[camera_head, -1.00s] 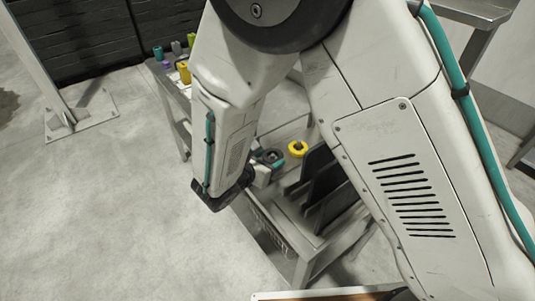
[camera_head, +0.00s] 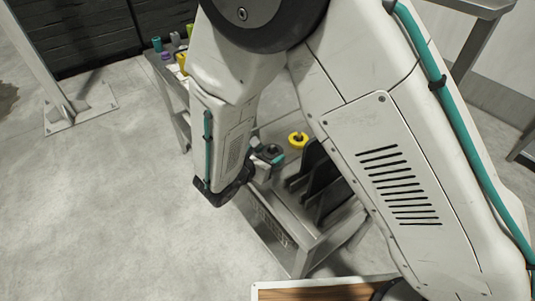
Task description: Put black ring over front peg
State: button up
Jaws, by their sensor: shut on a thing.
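My gripper (camera_head: 273,159), with teal at its fingertip, shows small beyond my forearm, above the metal table. It is shut on a small dark, round thing (camera_head: 269,151) that looks like the black ring; its shape is only partly clear. A yellow ring (camera_head: 293,140) lies to the right of and beyond the gripper, with a dark middle. I cannot tell whether a peg stands in it. The front peg cannot be made out; my arm hides much of the table's far right part.
The metal table (camera_head: 290,240) carries upright black plates (camera_head: 318,180) just right of the gripper. A further bench at upper left holds several coloured cylinders, one teal (camera_head: 157,44). A wooden-topped surface (camera_head: 318,292) shows at the bottom edge. The floor at left is clear.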

jog(key=shift+f, duration=0.3)
jog(key=o, duration=1.1)
jog(key=shift+c, duration=0.2)
